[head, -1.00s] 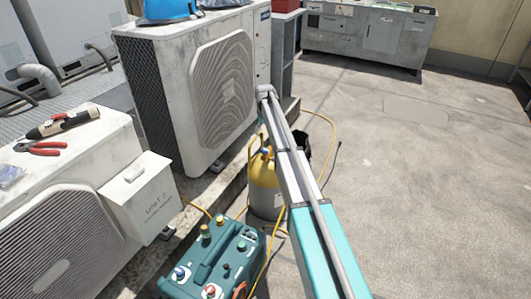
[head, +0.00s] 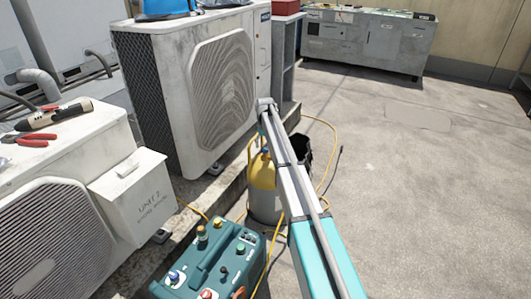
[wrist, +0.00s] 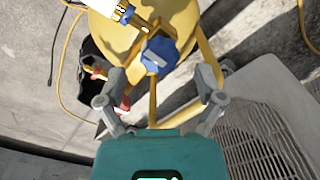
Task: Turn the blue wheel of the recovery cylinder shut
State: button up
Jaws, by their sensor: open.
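The recovery cylinder is yellow on top and grey below, standing upright on the roof in the head view (head: 262,172), partly hidden by my arm. Its yellow top also fills the upper middle of the wrist view (wrist: 112,32). The blue wheel (wrist: 160,54) sits on top beside a brass fitting. My gripper (wrist: 161,76) is open and empty. Its two fingers stand left and right of the wheel, slightly short of it in the picture, and I see no contact. In the head view the gripper cannot be made out behind my arm.
Yellow handle bars (wrist: 209,50) rise around the wheel, near the right finger. A black bucket (head: 303,153) stands beside the cylinder. A yellow hose trails around it. A teal machine (head: 208,262) is in front, and a condenser (head: 222,90) stands close behind. The right floor is clear.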

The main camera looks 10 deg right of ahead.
jog(key=shift+f+b, duration=0.8)
jog(key=shift+f, duration=0.35)
jog(key=c, duration=1)
jog(key=shift+d, duration=0.2)
jog(key=shift+c, duration=0.7)
jog(key=shift+a, duration=0.1)
